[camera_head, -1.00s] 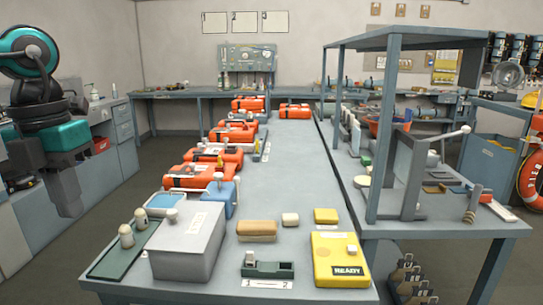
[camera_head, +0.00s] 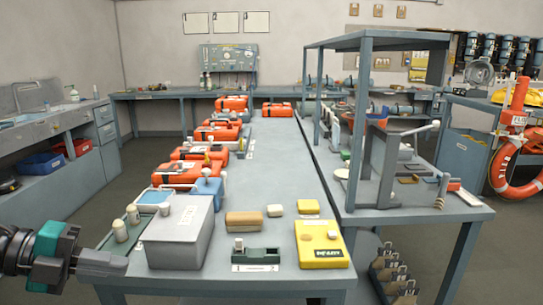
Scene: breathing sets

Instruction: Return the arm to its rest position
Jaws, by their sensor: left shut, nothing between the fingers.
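My left arm comes in at the lower left of the head view, with a teal and black wrist. My left gripper (camera_head: 104,262) is shut and empty. My right gripper is out of view.
A grey shelf frame (camera_head: 365,120) stands at right. Floor is clear at left.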

